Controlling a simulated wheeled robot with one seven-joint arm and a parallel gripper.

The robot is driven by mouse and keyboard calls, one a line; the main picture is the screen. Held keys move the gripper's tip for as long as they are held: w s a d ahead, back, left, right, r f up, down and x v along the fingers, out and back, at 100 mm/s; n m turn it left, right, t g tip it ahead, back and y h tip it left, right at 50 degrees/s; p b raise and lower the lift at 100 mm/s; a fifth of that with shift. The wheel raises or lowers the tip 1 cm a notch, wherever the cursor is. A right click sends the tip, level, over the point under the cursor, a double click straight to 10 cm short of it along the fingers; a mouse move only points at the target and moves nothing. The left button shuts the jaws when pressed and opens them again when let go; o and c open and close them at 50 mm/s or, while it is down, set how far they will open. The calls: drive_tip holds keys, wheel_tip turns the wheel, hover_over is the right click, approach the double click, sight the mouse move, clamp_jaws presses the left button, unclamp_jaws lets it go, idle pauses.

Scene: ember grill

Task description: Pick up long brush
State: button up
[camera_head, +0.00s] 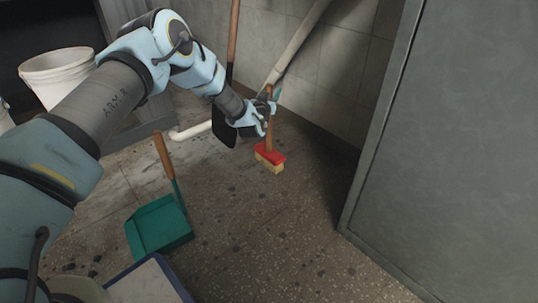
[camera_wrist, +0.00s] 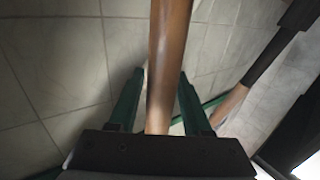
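A brush with a red and yellow head (camera_head: 270,158) stands upright on the floor in the head view. Its wooden handle (camera_head: 269,130) rises to my gripper (camera_head: 264,108). In the wrist view a brown wooden handle (camera_wrist: 169,60) runs down between the two green fingers of my gripper (camera_wrist: 161,85). A gap shows on both sides of the handle near the palm, so the fingers look open around it. The handle's lower end in this view is hidden by the gripper body. A second long brown handle (camera_head: 233,40) leans at the back wall.
A green dustpan (camera_head: 158,225) with a wooden handle lies on the floor at left. A pale pipe (camera_head: 295,45) runs along the tiled wall. A white bucket (camera_head: 58,68) is at the upper left. A grey panel (camera_head: 450,140) bounds the right; floor before it is clear.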

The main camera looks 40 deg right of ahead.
clamp_jaws()
idle(0.5)
